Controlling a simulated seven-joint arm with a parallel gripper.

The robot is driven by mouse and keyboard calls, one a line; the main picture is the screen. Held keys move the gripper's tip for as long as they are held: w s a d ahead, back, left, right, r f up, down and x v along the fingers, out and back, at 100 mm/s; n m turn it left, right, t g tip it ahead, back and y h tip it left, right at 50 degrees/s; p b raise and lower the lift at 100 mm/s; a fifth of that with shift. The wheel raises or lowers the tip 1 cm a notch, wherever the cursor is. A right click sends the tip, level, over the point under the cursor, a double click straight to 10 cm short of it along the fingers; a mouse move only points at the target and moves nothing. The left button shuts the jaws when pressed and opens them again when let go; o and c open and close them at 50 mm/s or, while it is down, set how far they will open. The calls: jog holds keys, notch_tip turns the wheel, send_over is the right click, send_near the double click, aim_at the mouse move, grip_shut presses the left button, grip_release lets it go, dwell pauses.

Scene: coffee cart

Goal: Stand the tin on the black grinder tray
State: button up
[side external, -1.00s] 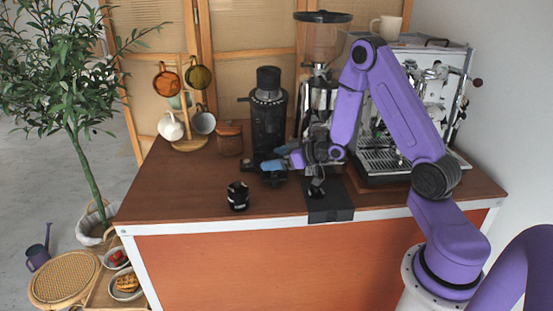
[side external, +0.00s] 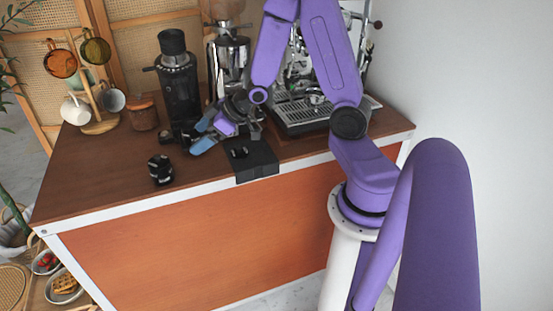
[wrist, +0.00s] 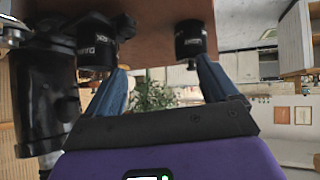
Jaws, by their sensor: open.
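A small black cylinder with white marks (side external: 160,170) stands on the counter in front of the black grinder (side external: 178,88). It seems to be the right-hand cylinder in the wrist view (wrist: 190,42). A second black cylinder with white lettering (wrist: 97,48) stands close to the grinder in the wrist view. Which one the tin is, I cannot tell for certain. Dark shapes at the grinder's foot (side external: 182,131) are partly covered by my fingers, and the tray does not show clearly. My gripper (side external: 199,136) is open and empty, low over the counter, right of both cylinders, its blue fingers pointing left.
A black mat block (side external: 256,163) lies at the counter's front edge below my wrist. An espresso machine (side external: 305,108) stands at the right. The counter's front left is bare.

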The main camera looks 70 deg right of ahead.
jog(key=s+a+r+n+g, duration=0.2)
jog(key=s+a+g, duration=0.1)
jog(key=s+a, duration=0.45)
jog(key=s+a+r+n+g+h, duration=0.1)
jog(key=s+r+n+g, duration=0.1)
jog(key=s, duration=0.8)
jog(key=s+a+r+n+g+h, duration=0.2)
jog(key=s+g, duration=0.2)
jog(key=s, duration=0.6)
jog(key=shift+s+n, duration=0.2)
jog(key=shift+n, duration=0.2)
